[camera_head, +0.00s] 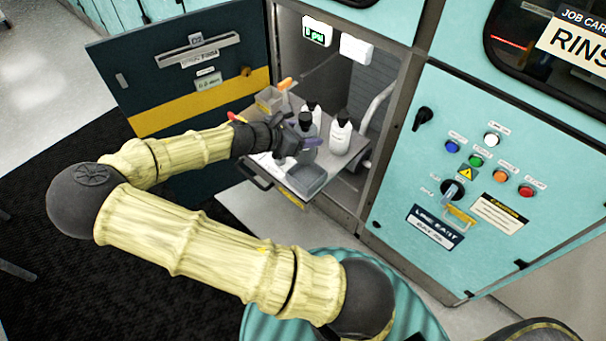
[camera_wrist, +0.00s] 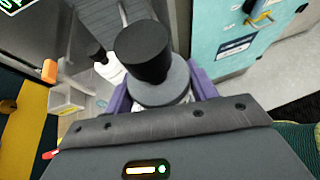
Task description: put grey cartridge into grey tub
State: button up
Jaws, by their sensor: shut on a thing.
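The grey cartridge (camera_wrist: 170,88), with a black cap, stands between the purple fingers of my gripper (camera_wrist: 165,98) in the wrist view. My gripper is shut on it. In the head view the cartridge (camera_head: 304,130) is partly hidden by my gripper (camera_head: 300,145), over the pull-out shelf. The grey tub (camera_head: 307,186) is an open-topped box at the shelf's front right corner, just below and in front of my gripper. Its inside looks empty from here. I cannot make out the tub in the wrist view.
A white bottle with a black cap (camera_head: 340,137) and a greyer bottle (camera_head: 313,112) stand behind my gripper. A small bin (camera_head: 268,101) with an orange item is at the shelf's back left. The open cabinet door (camera_head: 180,90) is left, the control panel (camera_head: 480,190) right.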

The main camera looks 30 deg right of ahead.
aim_at(307, 160)
jog(key=shift+s, duration=0.25)
jog(key=shift+s+d, duration=0.1)
jog(key=shift+s, duration=0.1)
notch_tip(307, 160, down, 6)
jog(key=shift+d+r+b, duration=0.1)
jog(key=shift+r+b, duration=0.1)
jog(key=shift+b, duration=0.15)
jog(key=shift+w+f, duration=0.1)
jog(key=shift+f, duration=0.15)
jog(key=shift+f, duration=1.85)
jog(key=o, duration=1.1)
jog(key=shift+f, duration=0.15)
jog(key=shift+o, duration=0.2)
